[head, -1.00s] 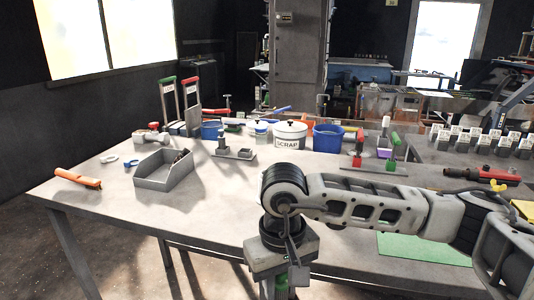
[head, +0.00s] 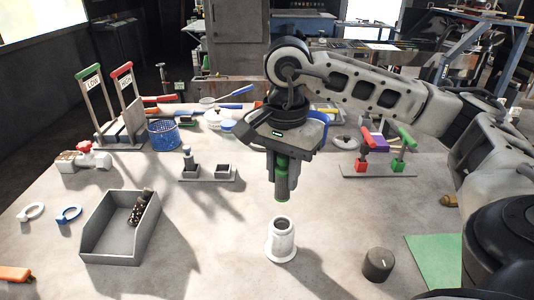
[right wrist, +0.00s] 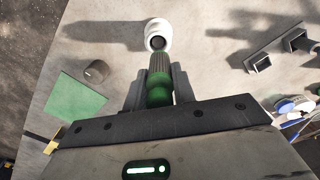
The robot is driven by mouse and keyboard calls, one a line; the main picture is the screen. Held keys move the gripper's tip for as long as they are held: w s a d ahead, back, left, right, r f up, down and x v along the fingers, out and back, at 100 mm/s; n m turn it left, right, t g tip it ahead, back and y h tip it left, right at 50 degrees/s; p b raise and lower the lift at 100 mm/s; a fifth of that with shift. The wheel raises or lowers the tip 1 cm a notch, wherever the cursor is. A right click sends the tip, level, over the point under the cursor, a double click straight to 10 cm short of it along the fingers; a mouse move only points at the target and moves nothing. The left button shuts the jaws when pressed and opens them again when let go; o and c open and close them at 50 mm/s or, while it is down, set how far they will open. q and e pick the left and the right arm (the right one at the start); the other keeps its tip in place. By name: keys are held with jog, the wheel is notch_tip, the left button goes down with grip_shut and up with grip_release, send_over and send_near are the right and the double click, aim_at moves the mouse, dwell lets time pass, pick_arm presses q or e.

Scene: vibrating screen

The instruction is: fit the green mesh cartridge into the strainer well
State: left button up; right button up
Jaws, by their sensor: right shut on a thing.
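My right gripper (head: 281,192) is shut on the green mesh cartridge (head: 281,164) and holds it roughly upright above the table. The cartridge also shows between the fingers in the right wrist view, with a green body (right wrist: 159,93) and a dark ribbed end (right wrist: 160,63). The strainer well (head: 282,243) is a white, flanged, upright tube on the table. In the head view it stands just below the cartridge, with a gap between them. In the right wrist view the well's round opening (right wrist: 157,42) lies just past the cartridge's end. My left gripper is not in view.
A grey open bin (head: 110,237) stands at left. A dark knob (head: 377,264) and a green mat (head: 436,262) lie right of the well. A stand with red and green handles (head: 378,171) and a two-socket block (head: 208,179) stand behind. Table around the well is clear.

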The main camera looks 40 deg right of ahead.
aim_at(283, 197)
jog(key=shift+s, duration=0.3)
jog(key=shift+a+f, duration=0.1)
notch_tip(283, 197, down, 4)
jog(key=b, duration=0.4)
jog(key=shift+w+f+b, duration=0.1)
jog(key=shift+f+b, duration=0.15)
jog(key=shift+b, duration=0.1)
jog(key=shift+f+b, duration=0.5)
jog(key=shift+f, duration=0.05)
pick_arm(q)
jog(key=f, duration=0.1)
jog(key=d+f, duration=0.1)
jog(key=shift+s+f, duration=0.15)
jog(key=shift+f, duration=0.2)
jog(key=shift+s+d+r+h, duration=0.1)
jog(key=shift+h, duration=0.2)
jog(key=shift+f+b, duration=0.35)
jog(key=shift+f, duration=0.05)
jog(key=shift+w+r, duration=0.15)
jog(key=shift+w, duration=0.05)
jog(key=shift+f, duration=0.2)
